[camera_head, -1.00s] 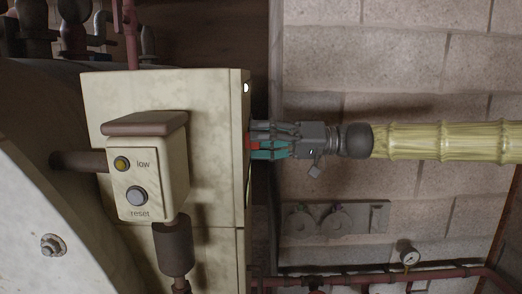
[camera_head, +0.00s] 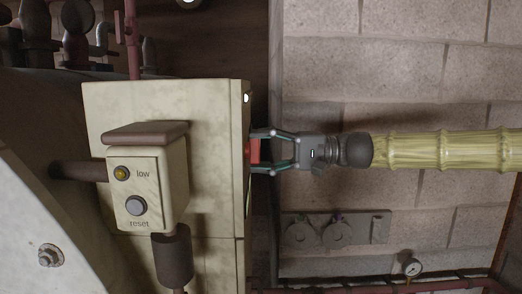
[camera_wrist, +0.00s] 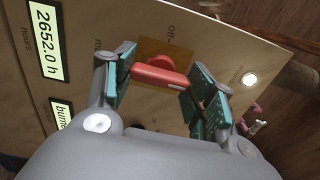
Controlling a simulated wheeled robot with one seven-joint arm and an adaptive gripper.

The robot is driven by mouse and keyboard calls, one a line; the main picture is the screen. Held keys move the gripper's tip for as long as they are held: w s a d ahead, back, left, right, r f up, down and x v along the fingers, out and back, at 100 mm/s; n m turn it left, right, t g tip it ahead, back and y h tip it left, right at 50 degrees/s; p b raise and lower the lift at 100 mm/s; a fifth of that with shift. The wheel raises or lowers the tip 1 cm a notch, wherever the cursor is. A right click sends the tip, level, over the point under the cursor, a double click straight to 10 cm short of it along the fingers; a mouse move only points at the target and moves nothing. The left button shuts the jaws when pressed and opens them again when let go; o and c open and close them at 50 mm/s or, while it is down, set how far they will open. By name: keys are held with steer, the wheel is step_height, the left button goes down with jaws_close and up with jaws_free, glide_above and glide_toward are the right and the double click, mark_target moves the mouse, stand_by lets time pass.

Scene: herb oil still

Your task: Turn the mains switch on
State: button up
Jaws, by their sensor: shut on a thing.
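The mains switch has a red handle (camera_wrist: 160,77) on a tan backing plate (camera_wrist: 176,55) on the panel. An "off" label is printed beside it in the wrist view; I see no "on" label. My gripper (camera_wrist: 164,72) has a teal-padded finger at each end of the red bar and is shut on it. In the head view my gripper (camera_head: 253,152) reaches in from the right to the red handle (camera_head: 252,151) on the cabinet's right side. The two fingers show one above the other there.
The cream cabinet (camera_head: 215,105) carries a button box (camera_head: 133,190) with "low" and "reset". A lit white lamp (camera_wrist: 250,80) and hour displays (camera_wrist: 47,42) share the switch panel. A block wall (camera_head: 400,60) with valves and a gauge (camera_head: 412,267) stands behind.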

stand_by(0.4)
steer(key=o, duration=1)
steer(key=d, duration=1.2)
steer(key=shift+d, duration=0.1)
